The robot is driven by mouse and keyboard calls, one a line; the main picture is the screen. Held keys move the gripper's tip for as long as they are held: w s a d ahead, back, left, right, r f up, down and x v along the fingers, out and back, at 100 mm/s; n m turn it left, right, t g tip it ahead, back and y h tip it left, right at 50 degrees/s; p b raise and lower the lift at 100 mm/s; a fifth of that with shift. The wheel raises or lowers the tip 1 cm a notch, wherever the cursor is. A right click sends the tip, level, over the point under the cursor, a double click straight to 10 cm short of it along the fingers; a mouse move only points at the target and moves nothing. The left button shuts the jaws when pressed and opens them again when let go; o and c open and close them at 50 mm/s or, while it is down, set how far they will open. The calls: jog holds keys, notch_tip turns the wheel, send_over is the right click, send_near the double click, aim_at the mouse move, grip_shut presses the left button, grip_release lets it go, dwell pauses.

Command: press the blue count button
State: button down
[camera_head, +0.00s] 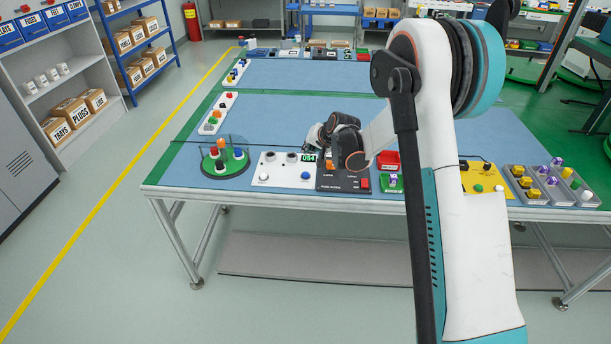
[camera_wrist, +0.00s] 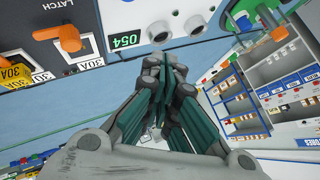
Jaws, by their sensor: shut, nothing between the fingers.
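The blue count button (camera_head: 305,175) is a small round cap on the white panel (camera_head: 283,171) near the table's front edge. A white button (camera_head: 263,178) sits left of it on the same panel. A green display (camera_head: 309,156) reads 054, and it also shows in the wrist view (camera_wrist: 125,41). My gripper (camera_head: 312,140) is behind and above the display in the head view, not touching the blue button. In the wrist view its fingers (camera_wrist: 162,70) are together and empty. The blue button does not show in the wrist view.
Right of the panel is a black box (camera_head: 342,182) with an orange latch lever (camera_wrist: 60,38). Two grey knobs (camera_wrist: 160,31) stand along the white panel's back. A green turntable (camera_head: 225,164) with coloured pegs and a clear guard stands at the left. The blue tabletop behind is mostly clear.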

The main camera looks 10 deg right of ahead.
aim_at(308, 173)
notch_tip(308, 173, down, 7)
jog(key=b, duration=0.4)
jog(key=shift+f, duration=0.2)
dwell(1.2)
jog(key=shift+f+b, duration=0.4)
jog(key=shift+b, duration=0.05)
jog(key=shift+f+b, duration=0.3)
jog(key=shift+f, duration=0.1)
dwell(0.5)
jog(key=shift+r, duration=0.1)
dwell(0.3)
jog(key=shift+r+p, duration=0.45)
jog(key=shift+r, duration=0.3)
jog(key=shift+r, duration=0.15)
jog(key=shift+r+p, duration=1.3)
jog(key=shift+r, duration=1.05)
